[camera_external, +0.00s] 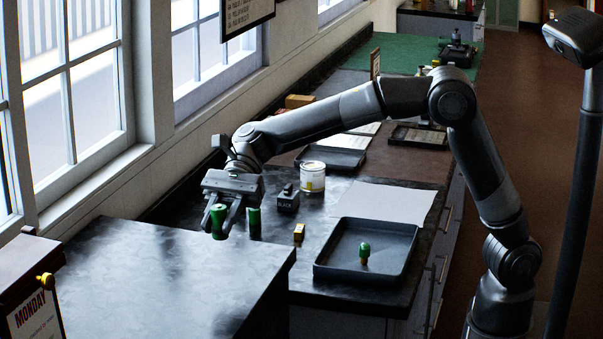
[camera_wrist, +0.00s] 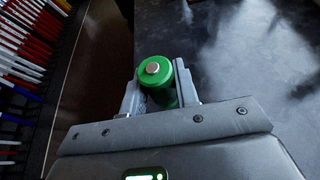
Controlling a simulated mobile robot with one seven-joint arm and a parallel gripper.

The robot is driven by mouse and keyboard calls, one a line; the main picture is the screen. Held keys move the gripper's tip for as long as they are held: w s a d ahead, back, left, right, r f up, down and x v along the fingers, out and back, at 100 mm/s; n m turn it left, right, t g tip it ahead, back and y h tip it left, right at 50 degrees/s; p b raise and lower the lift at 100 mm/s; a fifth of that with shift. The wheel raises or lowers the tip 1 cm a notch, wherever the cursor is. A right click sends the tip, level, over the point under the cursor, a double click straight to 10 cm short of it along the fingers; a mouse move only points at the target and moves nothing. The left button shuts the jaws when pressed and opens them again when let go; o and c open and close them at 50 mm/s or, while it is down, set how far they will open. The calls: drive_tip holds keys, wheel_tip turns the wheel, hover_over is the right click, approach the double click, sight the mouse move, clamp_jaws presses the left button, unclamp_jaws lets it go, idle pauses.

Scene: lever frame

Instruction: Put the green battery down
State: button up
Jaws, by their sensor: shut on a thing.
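The green battery (camera_wrist: 152,70), a green cylinder with a silver end cap, sits between the two fingers of my gripper (camera_wrist: 160,92) in the wrist view. My gripper (camera_external: 222,213) is shut on it. In the external view a green piece (camera_external: 217,221) shows between the fingers, just past the far edge of the raised dark counter. Its lower end is near the counter top, and I cannot tell whether it touches. A second green and dark cylinder (camera_external: 254,223) shows right beside the gripper, apparently upright.
The raised dark counter (camera_external: 150,275) fills the near left. On the lower bench are a black block (camera_external: 287,199), a white can (camera_external: 312,177), a small orange box (camera_external: 299,232) and a dark tray (camera_external: 330,272) holding a green-topped piece (camera_external: 364,253). Coloured rods (camera_wrist: 22,60) line the wrist view's left.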

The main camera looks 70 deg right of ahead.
hover_over(210, 304)
wheel_tip(210, 304, down, 5)
drive_tip(key=shift+f, duration=2.15)
drive_tip(key=o, duration=1)
drive_tip(key=shift+f, duration=0.15)
